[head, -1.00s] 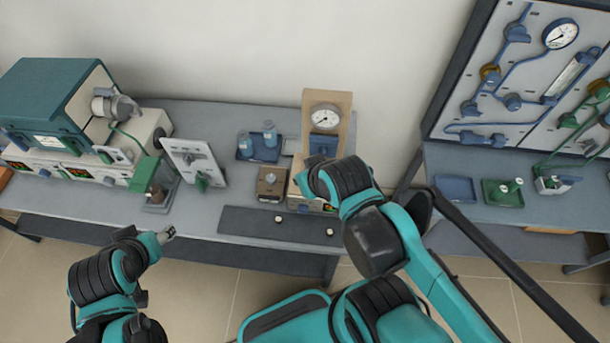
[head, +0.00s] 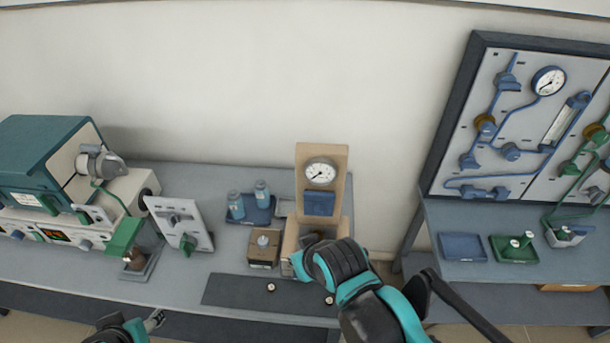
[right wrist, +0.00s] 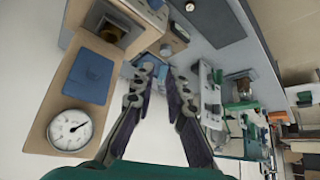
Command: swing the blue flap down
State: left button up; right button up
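A blue square panel (head: 319,203), which looks like the blue flap, sits against an upright beige board below a round gauge (head: 320,173). In the right wrist view the panel (right wrist: 88,76) lies left of my right gripper (right wrist: 157,74). That gripper's two dark fingers are apart with nothing held between them, and they do not touch the panel. In the head view my right wrist hides the fingers, low in front of the beige unit (head: 290,248). My left gripper (head: 154,320) is at the bottom edge, far from the flap; its opening is unclear.
A small brown box (head: 264,248) and a blue tray (head: 258,212) with bottles stand left of the beige unit. A white panel stand (head: 177,222) and a teal furnace (head: 45,155) are further left. A dark mat (head: 235,293) lies in front.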

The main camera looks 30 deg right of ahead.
aim_at(320, 204)
jog(key=i+j+z, duration=0.1)
jog(key=z, duration=0.25)
jog(key=i+j+z, duration=0.1)
jog(key=z, duration=0.25)
jog(key=j+z, duration=0.35)
jog(key=i+l, duration=0.05)
jog(key=l, duration=0.05)
